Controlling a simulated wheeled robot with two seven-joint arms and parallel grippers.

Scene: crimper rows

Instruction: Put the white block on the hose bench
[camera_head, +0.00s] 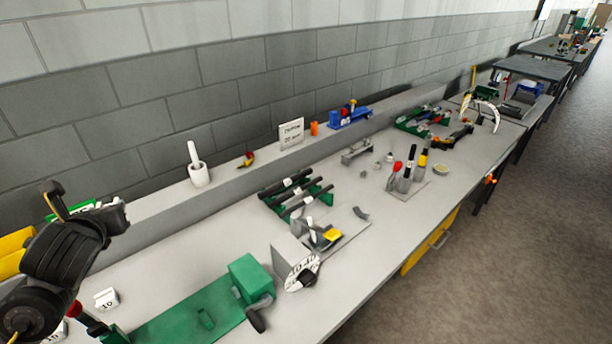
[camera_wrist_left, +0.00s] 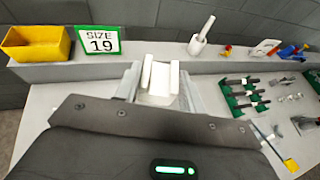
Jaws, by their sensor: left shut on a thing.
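My left gripper (camera_wrist_left: 158,88) is shut on a white block (camera_wrist_left: 159,98) between its two grey fingers in the left wrist view. The block's underside is hidden by the gripper body. In the head view my left gripper (camera_head: 120,216) is raised over the left end of the grey bench (camera_head: 190,235), near the back ledge; the held block is hard to make out there. Which bench is the hose bench cannot be told from any readable label. My right gripper is not in view.
A yellow bin (camera_wrist_left: 38,43), a green-framed "SIZE 19" sign (camera_wrist_left: 102,41) and a white mortar (camera_head: 199,174) stand on the ledge. A green tool (camera_head: 190,312), a green rack (camera_head: 298,196) and a grey dial device (camera_head: 297,265) occupy the bench. Other benches (camera_head: 533,66) stand farther right.

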